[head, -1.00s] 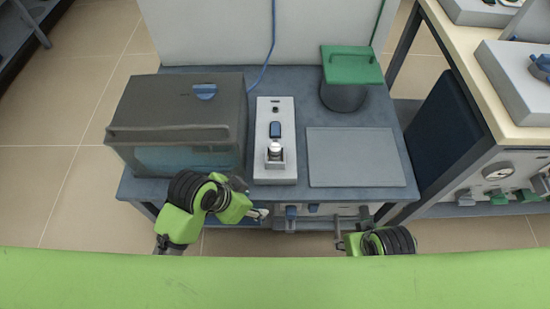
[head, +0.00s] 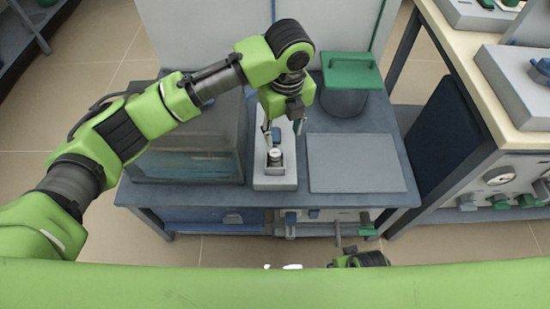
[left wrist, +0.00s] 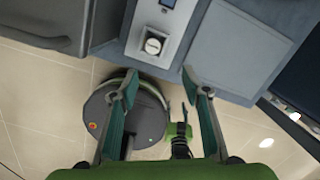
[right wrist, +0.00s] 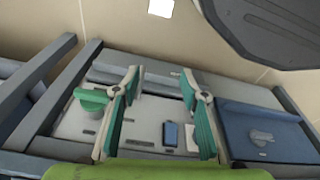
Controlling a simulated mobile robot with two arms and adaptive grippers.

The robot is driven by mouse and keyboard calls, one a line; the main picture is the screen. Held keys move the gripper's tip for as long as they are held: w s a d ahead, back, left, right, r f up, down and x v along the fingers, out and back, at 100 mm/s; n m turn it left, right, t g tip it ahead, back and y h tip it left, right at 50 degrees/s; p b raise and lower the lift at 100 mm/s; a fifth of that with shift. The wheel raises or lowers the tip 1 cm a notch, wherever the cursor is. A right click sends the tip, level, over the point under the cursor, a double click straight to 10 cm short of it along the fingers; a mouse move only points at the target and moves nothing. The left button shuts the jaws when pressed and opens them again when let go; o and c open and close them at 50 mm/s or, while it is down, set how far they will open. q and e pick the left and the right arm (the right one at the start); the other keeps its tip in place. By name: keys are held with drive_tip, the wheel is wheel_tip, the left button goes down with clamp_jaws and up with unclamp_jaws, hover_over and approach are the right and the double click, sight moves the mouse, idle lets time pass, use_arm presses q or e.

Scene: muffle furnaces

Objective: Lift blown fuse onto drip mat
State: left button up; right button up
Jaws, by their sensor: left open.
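The fuse (head: 275,155) is a short pale cylinder with a light top, upright in the holder at the near end of a narrow light-grey unit (head: 275,182). In the left wrist view the fuse (left wrist: 153,43) shows as a round white cap. The drip mat (head: 357,165) is a flat grey rectangle right of the unit, with nothing on it. My left gripper (head: 283,128) is open and empty above the unit, a little behind the fuse. My right gripper (right wrist: 163,85) is open and empty, low at the table's front; the head view shows only part of that arm.
A green-lidded dark pot (head: 345,98) stands behind the mat. The grey furnace box (head: 190,160) left of the unit is partly hidden by my left arm. A wooden-topped bench (head: 490,90) stands to the right, with a dark panel beside it.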

use_arm(q)
drive_tip(key=b, duration=0.2)
hover_over(275, 153)
drive_tip(key=shift+m, duration=0.3)
drive_tip(key=f, duration=0.6)
drive_tip(key=shift+s+d+f, duration=0.1)
drive_tip(key=shift+d+f, duration=0.25)
drive_tip(key=shift+f, duration=0.05)
drive_tip(key=f, duration=0.3)
drive_tip(key=f+b, duration=0.1)
drive_tip(key=f, duration=0.1)
drive_tip(key=shift+a, duration=0.35)
drive_tip(key=shift+f, duration=0.45)
use_arm(e)
wheel_tip(275, 153, up, 10)
drive_tip(key=w, duration=0.1)
drive_tip(key=shift+r+t, duration=0.25)
drive_tip(key=shift+t, duration=0.05)
use_arm(q)
drive_tip(key=shift+c, duration=0.4)
use_arm(e)
drive_tip(key=shift+w, duration=0.1)
use_arm(q)
clamp_jaws()
